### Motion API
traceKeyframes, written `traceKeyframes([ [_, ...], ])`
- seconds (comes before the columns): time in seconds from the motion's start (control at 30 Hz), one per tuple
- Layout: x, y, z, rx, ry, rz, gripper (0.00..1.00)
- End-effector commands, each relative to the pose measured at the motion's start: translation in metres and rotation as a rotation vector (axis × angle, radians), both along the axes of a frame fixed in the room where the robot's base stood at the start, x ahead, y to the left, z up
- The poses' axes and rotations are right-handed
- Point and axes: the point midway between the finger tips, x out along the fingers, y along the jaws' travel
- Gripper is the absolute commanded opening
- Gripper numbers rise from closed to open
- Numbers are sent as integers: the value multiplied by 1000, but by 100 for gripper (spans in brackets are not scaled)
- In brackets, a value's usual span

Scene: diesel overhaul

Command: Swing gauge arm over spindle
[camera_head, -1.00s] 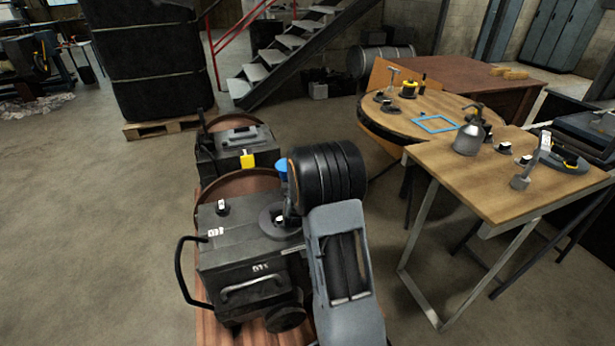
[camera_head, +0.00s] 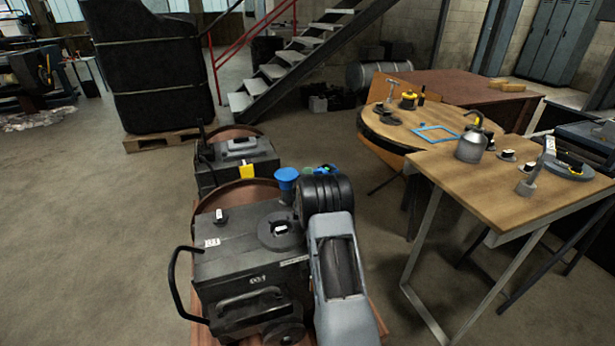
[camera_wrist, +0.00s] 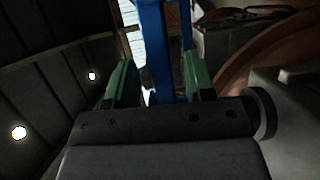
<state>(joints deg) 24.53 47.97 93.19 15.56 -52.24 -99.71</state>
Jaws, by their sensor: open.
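My gripper (camera_head: 322,171) is mostly hidden behind my black wrist in the head view, where only bits of green show. In the wrist view its two green-lined fingers (camera_wrist: 157,72) are apart, on either side of a blue upright bar (camera_wrist: 152,35). Gaps seem to show beside the bar, so it does not look clamped. A blue cup-shaped top (camera_head: 286,176) stands just left of my wrist. I cannot tell whether it belongs to the bar. A round dark disc with a hub (camera_head: 281,234) lies on the near black box (camera_head: 240,262). I cannot clearly identify the gauge arm or spindle.
A second black box (camera_head: 236,160) with a yellow tag stands behind. Wooden tables at right hold an oil can (camera_head: 472,142), a blue frame (camera_head: 436,132) and small parts. Stairs (camera_head: 290,65) stand at the back. Floor at left is clear.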

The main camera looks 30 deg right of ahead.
Motion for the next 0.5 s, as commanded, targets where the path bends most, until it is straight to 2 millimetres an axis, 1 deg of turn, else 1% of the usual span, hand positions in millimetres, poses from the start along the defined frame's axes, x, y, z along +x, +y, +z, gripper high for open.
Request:
traceKeyframes([
  [0.1,11,-8,-1,0,-1,-1,49],
  [0.2,16,-13,-1,1,0,-1,49],
  [0.5,22,-17,0,1,0,0,49],
])
